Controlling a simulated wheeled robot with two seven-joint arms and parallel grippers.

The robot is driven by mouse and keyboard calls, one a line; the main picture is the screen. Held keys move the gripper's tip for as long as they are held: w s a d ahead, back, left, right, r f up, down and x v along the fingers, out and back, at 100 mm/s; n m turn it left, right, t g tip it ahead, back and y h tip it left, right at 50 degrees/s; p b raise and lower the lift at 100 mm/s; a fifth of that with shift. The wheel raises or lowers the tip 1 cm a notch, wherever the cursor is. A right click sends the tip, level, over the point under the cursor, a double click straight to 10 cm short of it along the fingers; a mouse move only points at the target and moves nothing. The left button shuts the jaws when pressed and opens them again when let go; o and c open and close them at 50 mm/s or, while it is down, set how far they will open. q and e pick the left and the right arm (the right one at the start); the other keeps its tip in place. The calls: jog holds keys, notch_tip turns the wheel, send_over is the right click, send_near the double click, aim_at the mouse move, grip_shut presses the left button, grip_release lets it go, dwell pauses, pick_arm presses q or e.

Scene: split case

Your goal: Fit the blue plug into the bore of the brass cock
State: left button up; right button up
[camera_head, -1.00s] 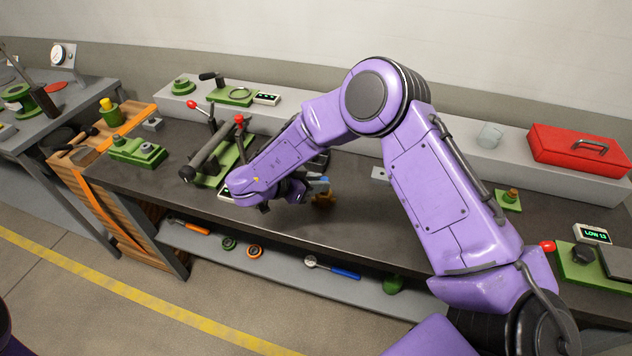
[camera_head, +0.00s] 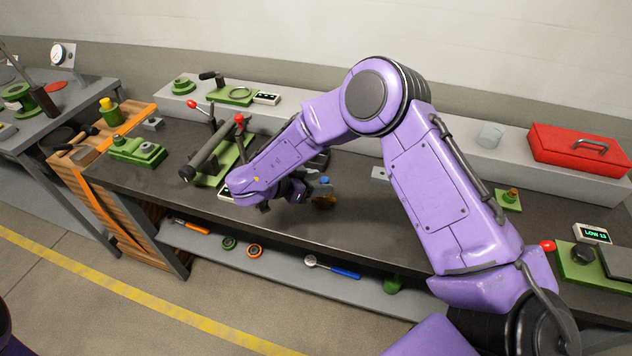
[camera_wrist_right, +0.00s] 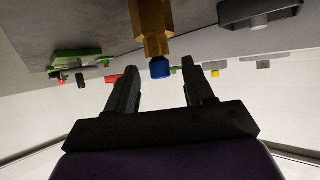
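The brass cock (camera_head: 325,202) stands on the dark bench top, just right of my right gripper; it also shows at the top of the right wrist view (camera_wrist_right: 151,25). The blue plug (camera_wrist_right: 160,68) is at the cock's end, in line with it, with only a short blue part showing; how deep it sits is hidden. It also shows small in the head view (camera_head: 323,181). My right gripper (camera_wrist_right: 162,75) is open, its fingers on either side of the plug with clear gaps and nothing held. My left gripper is out of view.
A green fixture with a dark bar and red-knobbed levers (camera_head: 212,155) stands left of my right gripper. The bench top right of the cock is mostly clear.

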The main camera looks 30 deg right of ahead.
jog(key=shift+a, duration=0.1)
jog(key=b+v, duration=0.2)
jog(key=v, duration=0.8)
jog(key=shift+a+b, duration=0.2)
jog(key=shift+b, duration=0.1)
jog(key=shift+r, duration=0.15)
